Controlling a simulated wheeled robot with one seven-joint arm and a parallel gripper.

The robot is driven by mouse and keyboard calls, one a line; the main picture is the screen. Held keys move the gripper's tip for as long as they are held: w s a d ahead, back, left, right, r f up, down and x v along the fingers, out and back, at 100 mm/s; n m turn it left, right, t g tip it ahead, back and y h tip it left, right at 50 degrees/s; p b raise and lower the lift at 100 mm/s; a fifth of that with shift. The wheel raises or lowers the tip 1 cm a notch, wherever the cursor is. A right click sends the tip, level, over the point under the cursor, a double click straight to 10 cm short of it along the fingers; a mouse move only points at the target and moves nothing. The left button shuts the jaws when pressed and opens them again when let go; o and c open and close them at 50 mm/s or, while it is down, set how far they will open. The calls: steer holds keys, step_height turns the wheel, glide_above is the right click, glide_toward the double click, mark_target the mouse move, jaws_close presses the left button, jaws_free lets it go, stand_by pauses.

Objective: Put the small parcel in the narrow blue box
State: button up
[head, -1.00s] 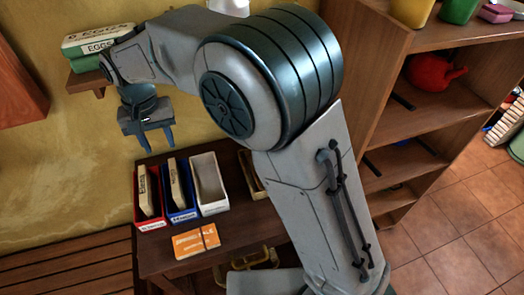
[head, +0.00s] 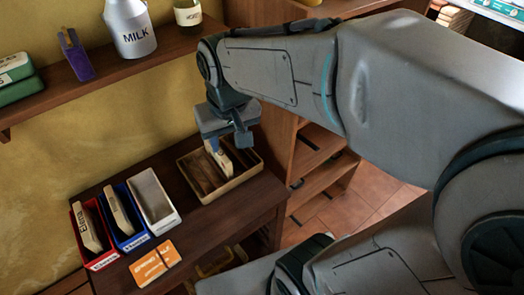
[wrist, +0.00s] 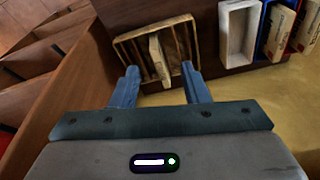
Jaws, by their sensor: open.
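A small cream parcel (head: 223,160) stands on edge in a divided wooden tray (head: 240,182). It also shows in the wrist view (wrist: 158,58), between my fingers as seen from there. My gripper (head: 228,144) is open and points down over the tray, its fingers on either side of the parcel's line; I cannot tell whether they touch it. The head view shows the parcel's top partly covered by my gripper. The narrow blue box (head: 138,238) stands left of the tray on the same dark table, with a cream packet (head: 118,210) standing in it.
A red box (head: 103,261) with another cream packet stands left of the blue box, and a white box (head: 153,198) stands right of it. Orange cards (head: 153,262) lie in front. A wall shelf (head: 90,82) holds a milk can (head: 131,28) and other goods.

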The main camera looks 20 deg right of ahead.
steer(key=s+d+f, duration=0.2)
steer(key=s+d, duration=0.4)
steer(key=shift+m+t, duration=0.4)
